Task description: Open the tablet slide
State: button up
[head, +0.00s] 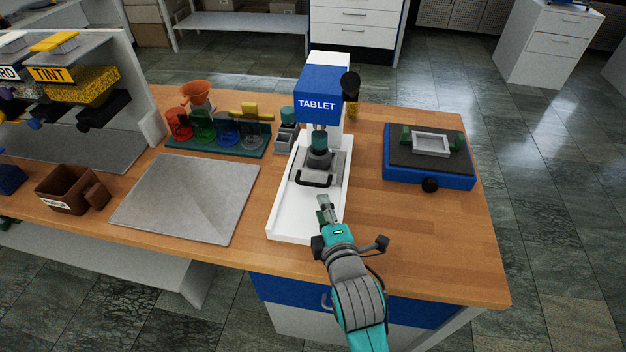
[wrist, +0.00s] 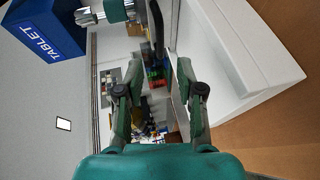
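The tablet press (head: 325,82) has a blue head marked TABLET and stands on a white tray base (head: 290,221). Its grey slide (head: 338,172) sits under the press column, with a black bar handle (head: 314,182) at the front. My gripper (head: 325,207) is over the front part of the tray, a little short of the handle. In the wrist view my gripper (wrist: 158,75) is open, its two fingers apart with nothing between them. The dark handle (wrist: 157,30) shows just beyond the fingertips, roughly in line with the gap. The blue press head (wrist: 45,32) is at upper left there.
A grey plate (head: 190,196) lies left of the tray, with a brown bin (head: 68,190) further left. A blue scale (head: 428,156) is at right. The wooden bench (head: 420,228) is clear at front right.

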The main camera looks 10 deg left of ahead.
aim_at(315, 186)
jog(key=x, duration=0.9)
jog(key=shift+w+a+f, duration=0.1)
jog(key=shift+w+a, duration=0.1)
jog(key=shift+w, duration=0.15)
grip_shut()
